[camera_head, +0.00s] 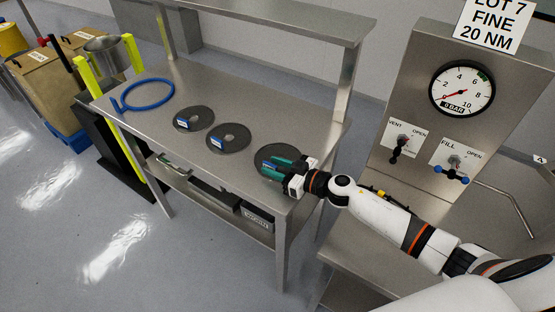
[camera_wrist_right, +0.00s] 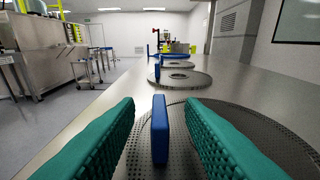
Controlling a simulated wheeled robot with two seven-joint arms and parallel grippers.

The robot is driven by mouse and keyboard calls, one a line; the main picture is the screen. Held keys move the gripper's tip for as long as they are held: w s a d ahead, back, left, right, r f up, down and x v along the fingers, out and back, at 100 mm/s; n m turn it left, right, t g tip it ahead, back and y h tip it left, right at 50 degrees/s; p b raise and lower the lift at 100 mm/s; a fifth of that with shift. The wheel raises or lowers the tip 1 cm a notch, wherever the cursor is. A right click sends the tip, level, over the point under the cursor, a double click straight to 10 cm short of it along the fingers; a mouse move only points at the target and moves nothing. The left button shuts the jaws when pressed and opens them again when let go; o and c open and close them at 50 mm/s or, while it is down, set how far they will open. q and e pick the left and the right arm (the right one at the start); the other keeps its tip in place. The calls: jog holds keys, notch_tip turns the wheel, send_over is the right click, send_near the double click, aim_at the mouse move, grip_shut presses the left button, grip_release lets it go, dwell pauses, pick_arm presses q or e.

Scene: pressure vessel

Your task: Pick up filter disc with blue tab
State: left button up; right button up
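A dark perforated filter disc (camera_head: 262,155) lies flat at the right end of the steel table, partly hidden by my right gripper. Its upright blue tab (camera_wrist_right: 160,130) stands between the two green fingers in the wrist view, with a gap on each side. My right gripper (camera_head: 281,168) is open, with its fingers low over this disc; it also shows in the wrist view (camera_wrist_right: 160,112). Two similar discs, a middle one (camera_head: 238,145) and a left one (camera_head: 199,112), lie farther left, each with a blue and white tab. My left gripper is not in view.
A blue ring (camera_head: 147,94) lies at the table's left end. A raised shelf (camera_head: 270,15) on posts runs along the back. A steel panel with a gauge (camera_head: 462,89) and two valves stands at right. The table front (camera_head: 200,160) is clear.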

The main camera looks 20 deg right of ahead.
aim_at(264, 161)
jog(key=x, duration=0.3)
jog(key=shift+w+a+r, duration=0.1)
jog(key=shift+w+a, duration=0.1)
jog(key=shift+a, duration=0.05)
jog(key=shift+w, duration=0.2)
jog(key=shift+s, duration=0.1)
grip_shut()
